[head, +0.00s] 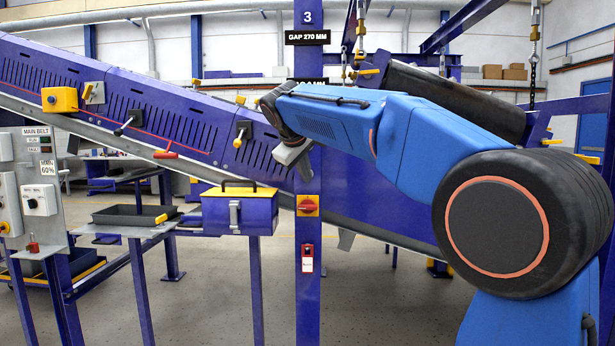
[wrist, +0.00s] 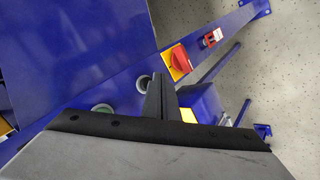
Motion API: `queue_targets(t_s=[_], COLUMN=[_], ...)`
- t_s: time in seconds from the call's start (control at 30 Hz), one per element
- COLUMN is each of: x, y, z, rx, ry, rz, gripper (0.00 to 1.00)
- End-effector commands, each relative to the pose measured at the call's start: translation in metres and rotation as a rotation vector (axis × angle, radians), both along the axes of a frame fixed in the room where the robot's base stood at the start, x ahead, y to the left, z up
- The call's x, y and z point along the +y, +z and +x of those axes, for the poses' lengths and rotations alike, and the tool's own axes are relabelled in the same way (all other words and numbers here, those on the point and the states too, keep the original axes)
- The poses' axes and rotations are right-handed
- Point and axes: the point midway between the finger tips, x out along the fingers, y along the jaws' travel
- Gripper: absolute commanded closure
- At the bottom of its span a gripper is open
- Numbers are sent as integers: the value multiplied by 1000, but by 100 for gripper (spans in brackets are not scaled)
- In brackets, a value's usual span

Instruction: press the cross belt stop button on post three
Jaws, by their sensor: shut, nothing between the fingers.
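Post three (head: 308,275) is a blue upright with a "3" plate at its top. In the wrist view the post's face (wrist: 100,75) runs diagonally, with a green round button (wrist: 103,107) near my gripper. A pale-ringed round button (wrist: 143,83) shows beside the fingers, partly hidden by them; its colour and label cannot be made out. My gripper (wrist: 159,84) is shut and empty, its fingertips close to that ring; contact cannot be told. In the head view my gripper (head: 297,158) is in front of the post, and my arm hides that stretch of it.
Lower on the post are a red rotary switch on a yellow plate (head: 307,205) and a small red device (head: 307,250). A blue box with a yellow lid (head: 240,210) stands left of the post. An inclined conveyor (head: 180,120) runs behind. A main belt panel (head: 40,180) is at the left.

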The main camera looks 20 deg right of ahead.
Motion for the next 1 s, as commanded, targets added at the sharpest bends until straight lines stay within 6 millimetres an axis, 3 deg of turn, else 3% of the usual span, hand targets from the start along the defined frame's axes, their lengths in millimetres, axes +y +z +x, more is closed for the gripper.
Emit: queue_targets(t_s=[1.0], x=[-3], y=[1], z=[8], rx=[0], ry=[0], rz=[0], gripper=[100])
